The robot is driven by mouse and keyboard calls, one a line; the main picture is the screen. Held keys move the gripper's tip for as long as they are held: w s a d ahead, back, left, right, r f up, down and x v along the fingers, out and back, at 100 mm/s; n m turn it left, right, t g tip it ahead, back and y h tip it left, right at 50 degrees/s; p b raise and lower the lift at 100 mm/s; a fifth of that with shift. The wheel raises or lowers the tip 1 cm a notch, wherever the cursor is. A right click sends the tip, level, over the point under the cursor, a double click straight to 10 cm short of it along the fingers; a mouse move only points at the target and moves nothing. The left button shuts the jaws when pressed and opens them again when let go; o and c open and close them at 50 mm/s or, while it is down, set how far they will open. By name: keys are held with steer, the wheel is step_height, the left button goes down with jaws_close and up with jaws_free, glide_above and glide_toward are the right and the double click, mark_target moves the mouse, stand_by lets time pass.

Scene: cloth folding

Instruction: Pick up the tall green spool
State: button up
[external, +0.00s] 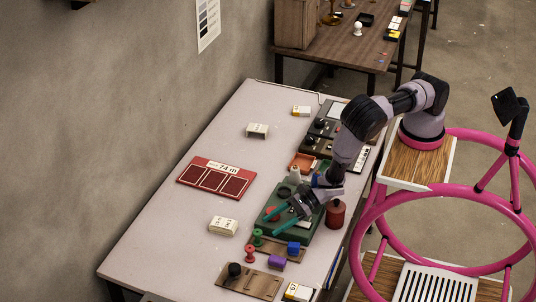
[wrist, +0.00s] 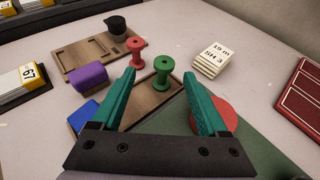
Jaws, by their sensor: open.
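The tall green spool (external: 257,237) stands upright near the front of the pale table. In the wrist view the green spool (wrist: 162,72) shows between and just beyond my teal fingertips, on or at the edge of a brown wooden tray (wrist: 150,95). My gripper (external: 268,223) is open and empty, over the dark green case, with its fingers pointing toward the spool. The fingers (wrist: 158,78) are spread on either side of the spool's line in the wrist view. They appear short of it, and I see no contact.
A red spool (wrist: 135,50) stands close left of the green one. A purple block (wrist: 90,77) and blue block (wrist: 84,114) lie nearby. A dark cup (wrist: 117,27) sits on another wooden board. White labelled cards (wrist: 213,60) lie right. The dark green case (external: 302,229) is beneath my gripper.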

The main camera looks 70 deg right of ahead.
mark_target(259, 231)
steer(key=x, duration=0.5)
steer(key=shift+w+d, duration=0.15)
steer(key=shift+w, duration=0.15)
jaws_close()
